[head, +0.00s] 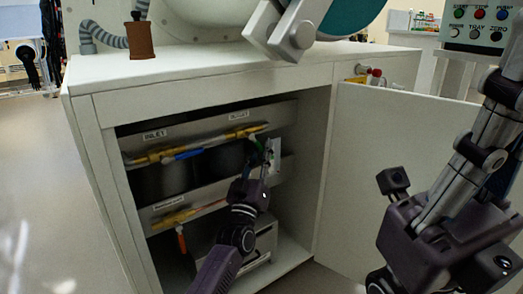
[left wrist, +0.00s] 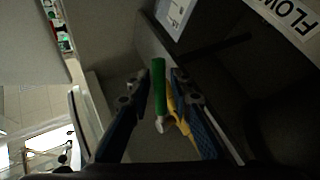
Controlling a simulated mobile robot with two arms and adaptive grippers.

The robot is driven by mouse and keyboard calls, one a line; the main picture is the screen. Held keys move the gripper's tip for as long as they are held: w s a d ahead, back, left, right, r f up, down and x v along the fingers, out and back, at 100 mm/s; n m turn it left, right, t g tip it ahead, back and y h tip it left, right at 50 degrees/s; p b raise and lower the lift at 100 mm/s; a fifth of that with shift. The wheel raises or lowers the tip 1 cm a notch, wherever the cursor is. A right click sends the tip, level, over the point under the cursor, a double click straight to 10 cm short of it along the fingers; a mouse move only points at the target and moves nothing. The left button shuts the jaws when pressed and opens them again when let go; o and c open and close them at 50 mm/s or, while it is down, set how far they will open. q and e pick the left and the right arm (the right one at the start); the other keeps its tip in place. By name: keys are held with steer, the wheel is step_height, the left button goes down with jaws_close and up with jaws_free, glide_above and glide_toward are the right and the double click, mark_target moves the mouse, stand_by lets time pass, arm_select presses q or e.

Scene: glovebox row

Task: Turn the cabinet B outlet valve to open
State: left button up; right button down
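The outlet valve with its green handle (head: 258,146) is inside the open cabinet, at the right end of the upper pipe, below the OUTLET label (head: 239,115). My left gripper (head: 266,168) reaches into the cabinet at this handle and partly hides it. In the left wrist view the green handle (left wrist: 159,85) stands between the two fingers of my left gripper (left wrist: 160,88), with a gap showing on each side. Yellow pipe (left wrist: 178,112) is beside it. My right arm is at the right in the head view; its fingers cannot be made out.
A blue handle (head: 183,155) is on the inlet side of the upper pipe. An orange handle (head: 181,240) hangs from the lower pipe. The open cabinet door (head: 385,150) is on the right.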

arm_select(q)
steer(key=shift+o, duration=0.5)
steer(key=v, duration=1.2)
steer(key=shift+c, duration=0.2)
